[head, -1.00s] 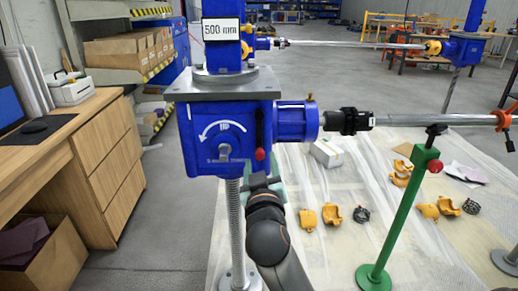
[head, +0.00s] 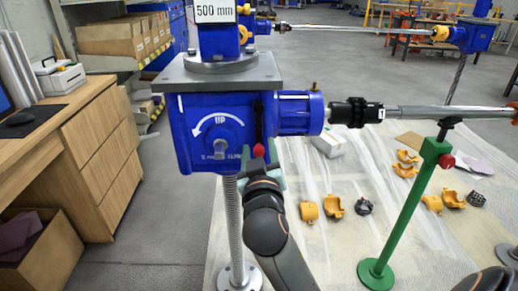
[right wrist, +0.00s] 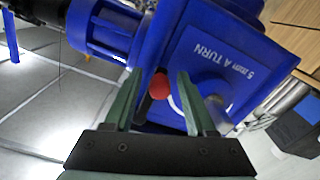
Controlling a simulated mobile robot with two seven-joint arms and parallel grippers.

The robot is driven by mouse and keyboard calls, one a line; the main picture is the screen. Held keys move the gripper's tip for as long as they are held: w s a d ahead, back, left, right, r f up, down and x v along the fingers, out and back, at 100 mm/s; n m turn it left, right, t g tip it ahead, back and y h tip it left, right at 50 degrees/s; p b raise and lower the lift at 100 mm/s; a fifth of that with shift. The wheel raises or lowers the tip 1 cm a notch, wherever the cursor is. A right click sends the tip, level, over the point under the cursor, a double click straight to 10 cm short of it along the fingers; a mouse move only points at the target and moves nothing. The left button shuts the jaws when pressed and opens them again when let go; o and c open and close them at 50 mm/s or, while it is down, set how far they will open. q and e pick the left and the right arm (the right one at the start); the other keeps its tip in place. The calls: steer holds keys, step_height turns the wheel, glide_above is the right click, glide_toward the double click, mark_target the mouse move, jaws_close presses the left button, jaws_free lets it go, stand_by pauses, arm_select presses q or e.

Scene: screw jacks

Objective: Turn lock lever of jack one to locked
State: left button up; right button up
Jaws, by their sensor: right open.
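The jack's blue gearbox (head: 205,135) stands upright on a threaded screw in the head view, with a curved white arrow marked UP on its face. Its lock lever (head: 259,125) is black and hangs straight down, ending in a red knob (head: 258,151). My right gripper (head: 262,165) is just below and in front of the knob, partly hidden by my own wrist. In the right wrist view the green fingers of the right gripper (right wrist: 159,78) are apart, with the red knob (right wrist: 159,87) showing between them. Contact cannot be told. My left gripper is out of view.
A black coupling (head: 355,112) and a metal shaft run right from the gearbox. A green stand (head: 405,215) props the shaft. Orange coupling halves (head: 333,207) lie on the floor sheet. A wooden cabinet (head: 95,150) is at the left.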

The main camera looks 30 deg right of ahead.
steer(key=shift+c, duration=0.3)
jaws_close()
stand_by(1.0)
